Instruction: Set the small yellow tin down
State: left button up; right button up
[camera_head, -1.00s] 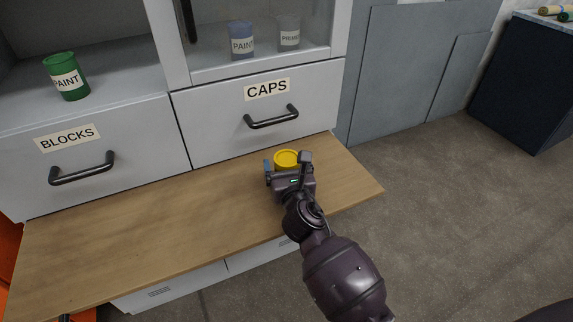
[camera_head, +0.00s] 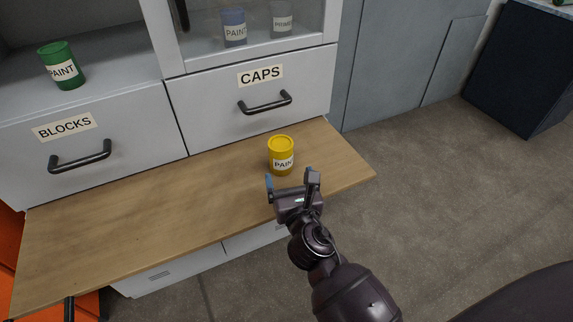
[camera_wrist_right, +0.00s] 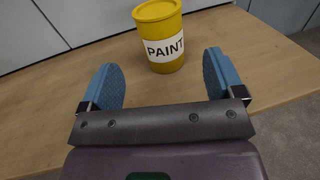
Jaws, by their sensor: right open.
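The small yellow tin (camera_head: 281,146), with a white PAINT label, stands upright on the wooden worktop (camera_head: 150,210), near the worktop's right end and in front of the CAPS drawer. My right gripper (camera_head: 291,178) is open and empty, just in front of the tin and apart from it. In the right wrist view the tin (camera_wrist_right: 160,28) stands beyond the two blue fingertips (camera_wrist_right: 163,72), nothing between them. My left gripper is not in view.
The CAPS drawer (camera_head: 220,105) and BLOCKS drawer (camera_head: 110,135), both shut, rise behind the worktop. A green tin (camera_head: 60,62) stands on the shelf above. Blue (camera_head: 233,20) and grey (camera_head: 281,15) tins are behind glass. The worktop left of the tin is clear.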

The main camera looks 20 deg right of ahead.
jog(key=shift+s+a, duration=0.2)
jog(key=shift+s, duration=0.85)
jog(key=s+d+f+m+g+y, duration=0.1)
jog(key=s+f+m, duration=0.3)
jog(key=s+m, duration=0.5)
jog(key=s+d+f+m+g+y, duration=0.1)
jog(key=s+d+f+m+g, duration=0.3)
jog(key=s+m, duration=0.5)
jog(key=s+d+f+m+g+y, duration=0.1)
jog(key=s+f+m, duration=0.5)
jog(key=m, duration=0.8)
jog(key=s+d+g, duration=0.1)
jog(key=s+d, duration=0.1)
jog(key=s, duration=0.1)
jog(key=shift+s+f+g+y, duration=0.2)
jog(key=shift+g+y, duration=0.1)
jog(key=shift+g, duration=0.1)
